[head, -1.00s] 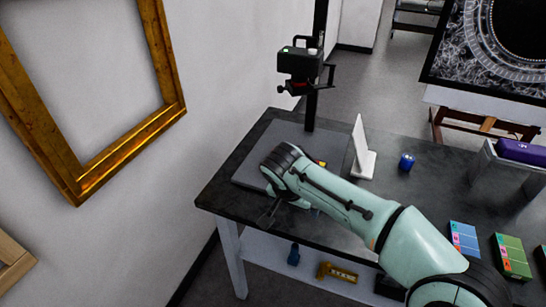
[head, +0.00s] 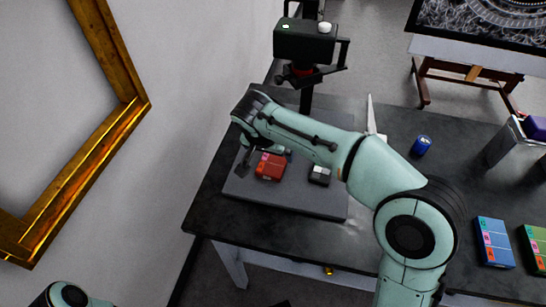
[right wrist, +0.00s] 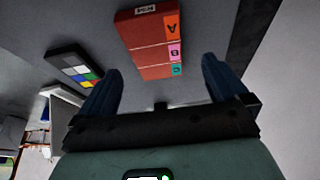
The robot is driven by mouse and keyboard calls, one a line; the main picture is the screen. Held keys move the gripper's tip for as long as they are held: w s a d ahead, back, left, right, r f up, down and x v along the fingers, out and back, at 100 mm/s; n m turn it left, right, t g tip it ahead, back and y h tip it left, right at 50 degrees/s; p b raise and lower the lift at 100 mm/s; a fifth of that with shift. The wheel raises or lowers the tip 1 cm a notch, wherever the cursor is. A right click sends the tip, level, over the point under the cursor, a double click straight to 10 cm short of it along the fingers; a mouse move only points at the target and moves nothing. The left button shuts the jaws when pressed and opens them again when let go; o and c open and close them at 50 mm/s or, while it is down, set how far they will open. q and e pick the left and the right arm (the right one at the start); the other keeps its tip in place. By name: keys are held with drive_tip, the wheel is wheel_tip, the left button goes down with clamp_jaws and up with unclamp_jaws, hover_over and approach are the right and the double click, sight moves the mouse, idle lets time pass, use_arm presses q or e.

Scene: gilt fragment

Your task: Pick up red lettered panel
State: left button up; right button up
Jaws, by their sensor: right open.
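The red lettered panel (head: 270,167) lies on the grey board on the table, just right of my right gripper (head: 245,163) in the head view. In the right wrist view the red panel (right wrist: 147,45) shows coloured A, B and C tabs along its right side. It appears beyond and between the two blue fingertips of my right gripper (right wrist: 160,75). These fingers are wide apart with nothing between them; the panel is not gripped. My left gripper is out of view; only a bit of my left arm shows at the bottom left.
A small colour chart (right wrist: 75,65) lies beside the panel, also in the head view (head: 319,176). A black camera stand (head: 305,45) rises behind the grey board (head: 300,197). A white upright plate (head: 371,115), blue can (head: 421,145) and blue lettered panel (head: 494,242) are to the right.

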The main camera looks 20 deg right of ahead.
sight(275, 158)
drive_tip(key=x, duration=0.5)
drive_tip(key=shift+s+d+b, duration=0.15)
drive_tip(key=shift+s+b, duration=0.05)
drive_tip(key=shift+b, duration=0.1)
drive_tip(key=c, duration=1.1)
